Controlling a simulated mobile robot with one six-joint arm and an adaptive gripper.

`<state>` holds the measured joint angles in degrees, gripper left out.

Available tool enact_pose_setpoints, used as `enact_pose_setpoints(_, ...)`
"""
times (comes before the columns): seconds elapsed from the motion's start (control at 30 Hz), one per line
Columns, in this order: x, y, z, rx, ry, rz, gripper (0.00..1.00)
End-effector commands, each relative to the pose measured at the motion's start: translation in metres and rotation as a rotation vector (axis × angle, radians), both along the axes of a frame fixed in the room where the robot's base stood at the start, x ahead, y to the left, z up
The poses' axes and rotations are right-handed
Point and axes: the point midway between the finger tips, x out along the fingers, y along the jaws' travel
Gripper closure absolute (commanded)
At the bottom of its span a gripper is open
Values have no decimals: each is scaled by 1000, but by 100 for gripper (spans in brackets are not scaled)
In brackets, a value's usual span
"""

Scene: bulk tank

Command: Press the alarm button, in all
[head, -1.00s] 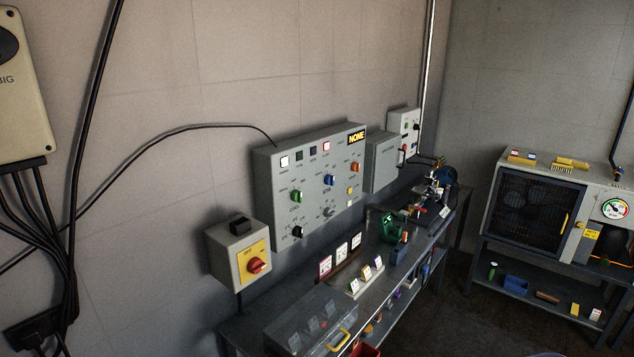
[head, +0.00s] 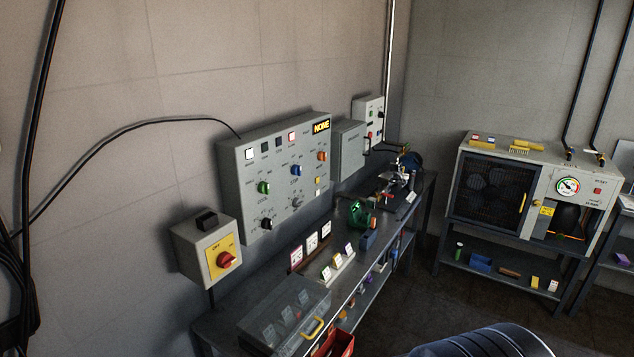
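The grey control panel (head: 277,171) is on the left wall. It has a display reading NONE (head: 321,126), a row of square lamps or buttons along its top, coloured knobs and a small yellow square (head: 318,180) near its right edge. The labels are too small to read, so I cannot tell which part, if any, is the alarm button. A red rotary switch (head: 226,259) on a yellow plate is on a grey box left of the panel. A red button (head: 597,191) shows on the cabinet at the right. My gripper is not in view.
A long dark bench (head: 347,283) with cards, a clear box (head: 285,312) and tools runs below the panel. The grey cabinet (head: 545,159) with a gauge (head: 567,186) stands at the back right. A rounded, banded metal thing (head: 485,343) is at the bottom edge. Floor shows between.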

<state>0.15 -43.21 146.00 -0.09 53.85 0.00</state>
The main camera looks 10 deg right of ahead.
Motion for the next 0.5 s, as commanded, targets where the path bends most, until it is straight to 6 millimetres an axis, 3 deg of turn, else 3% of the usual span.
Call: enact_pose_setpoints(0.5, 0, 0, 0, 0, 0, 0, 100)
